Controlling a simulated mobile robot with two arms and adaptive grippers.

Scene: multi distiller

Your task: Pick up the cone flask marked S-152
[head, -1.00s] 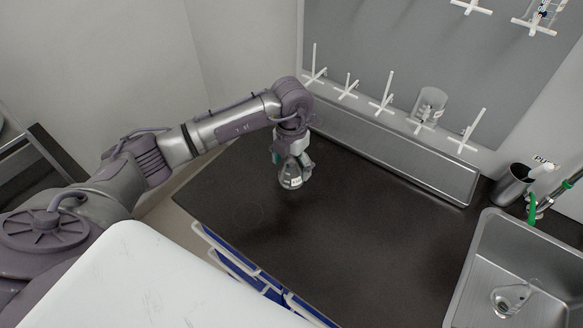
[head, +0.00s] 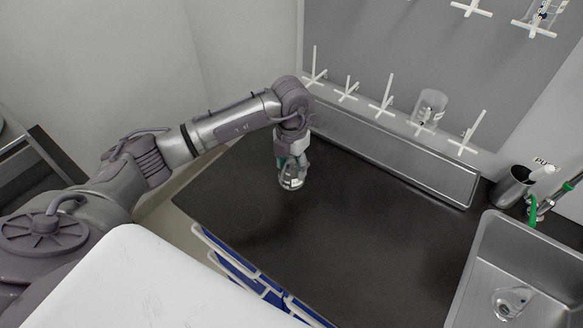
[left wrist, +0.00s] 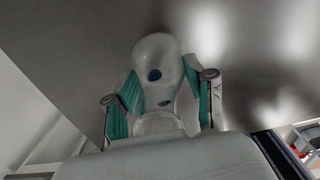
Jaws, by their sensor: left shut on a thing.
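A small clear cone flask (head: 291,180) with a white label is at the far left part of the black counter; the label's text is too small to read. My left gripper (head: 290,160) points down over the flask and is shut on its upper part. In the left wrist view the clear flask (left wrist: 157,75) shows between the green-padded fingers of my left gripper (left wrist: 160,103). I cannot tell whether the flask touches the counter. My right gripper is not in view.
The black counter (head: 330,240) is clear in the middle. A drying rack (head: 385,100) with white pegs holds a clear beaker (head: 430,106) at the back. A sink (head: 545,270) with another glass flask (head: 510,300) in it is at right, beside a dark cup (head: 511,185).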

